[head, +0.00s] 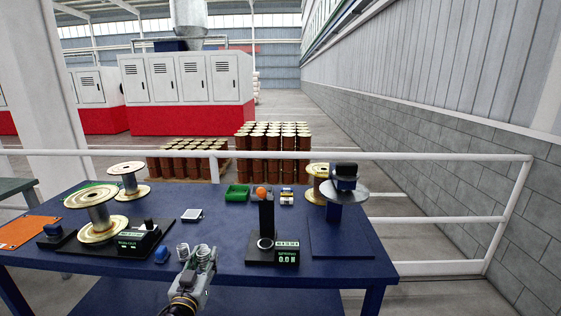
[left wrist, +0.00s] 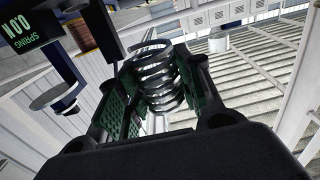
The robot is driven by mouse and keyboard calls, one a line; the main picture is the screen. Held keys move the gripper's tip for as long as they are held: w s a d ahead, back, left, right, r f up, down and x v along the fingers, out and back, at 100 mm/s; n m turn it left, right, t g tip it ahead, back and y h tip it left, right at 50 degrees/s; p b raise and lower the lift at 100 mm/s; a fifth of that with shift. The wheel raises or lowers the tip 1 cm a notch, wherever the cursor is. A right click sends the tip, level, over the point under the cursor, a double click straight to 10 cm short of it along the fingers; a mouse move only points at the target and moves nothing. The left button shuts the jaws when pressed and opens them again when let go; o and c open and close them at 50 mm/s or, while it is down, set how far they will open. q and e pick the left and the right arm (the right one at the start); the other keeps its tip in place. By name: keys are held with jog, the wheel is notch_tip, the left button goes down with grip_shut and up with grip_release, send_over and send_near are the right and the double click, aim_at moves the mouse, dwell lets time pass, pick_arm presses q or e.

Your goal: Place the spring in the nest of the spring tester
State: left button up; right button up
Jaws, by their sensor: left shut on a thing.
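The steel coil spring (left wrist: 160,78) stands between the green-padded fingers of my left gripper (left wrist: 150,95) in the left wrist view. The fingers are shut on its sides. In the head view my left gripper (head: 204,258) is over the front of the blue table, left of the spring tester (head: 267,218). The tester is a black post on a base, with an orange knob (head: 261,191) on top. Its display (head: 287,256) reads 0.0 N. The ring-shaped nest (head: 265,244) at the post's foot looks empty. My right gripper is out of view.
A black-based fixture (head: 138,240) and wire spools (head: 96,222) stand at the left. A blue post with a grey disc (head: 345,192) stands right of the tester.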

pick_arm(q)
jog(key=f, duration=0.1)
jog(key=s+f, duration=0.1)
jog(key=f, duration=0.2)
jog(key=shift+s, duration=0.4)
jog(key=s+f, duration=0.3)
jog(key=f, duration=0.2)
jog(key=shift+s+f, duration=0.2)
jog(key=shift+f, duration=0.2)
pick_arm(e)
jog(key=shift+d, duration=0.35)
pick_arm(q)
jog(key=shift+d, duration=0.1)
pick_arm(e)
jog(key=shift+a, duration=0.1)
